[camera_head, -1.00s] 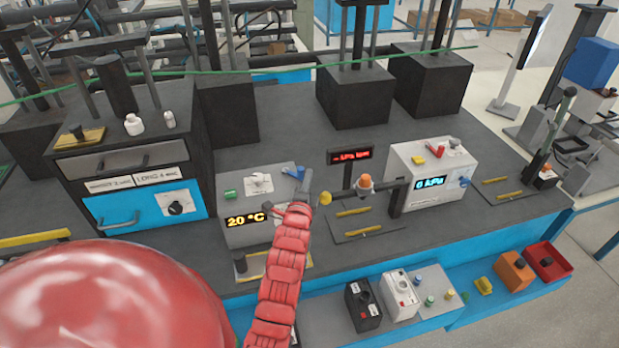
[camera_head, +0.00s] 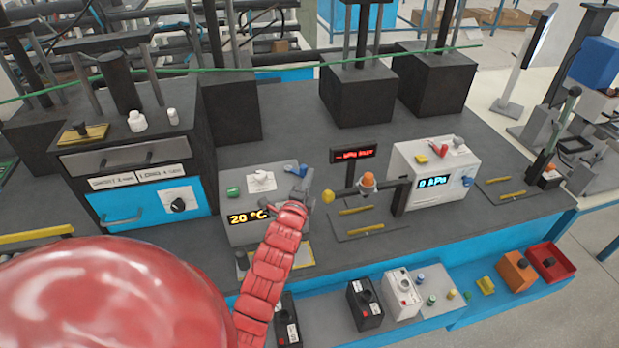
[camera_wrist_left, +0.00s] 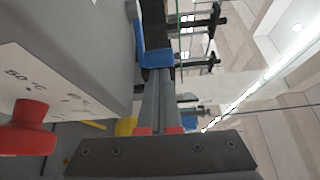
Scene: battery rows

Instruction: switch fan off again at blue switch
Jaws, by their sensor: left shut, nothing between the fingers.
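The blue switch (camera_head: 296,170) sits on the top right of a grey box with a "20 °C" display (camera_head: 248,217). My left gripper (camera_head: 304,185) is at the box's right edge, close beside the blue switch. In the left wrist view, its fingers (camera_wrist_left: 160,75) are shut and empty, with their tips right at the blue switch (camera_wrist_left: 154,57). I cannot tell whether they touch it. My red left forearm hides part of the box's front. My right gripper is not in view. No fan can be clearly made out.
A red knob (camera_wrist_left: 25,128) shows in the wrist view. Right of my gripper stand an orange-topped valve (camera_head: 368,181) and a white box with a "kPa" display (camera_head: 433,183).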

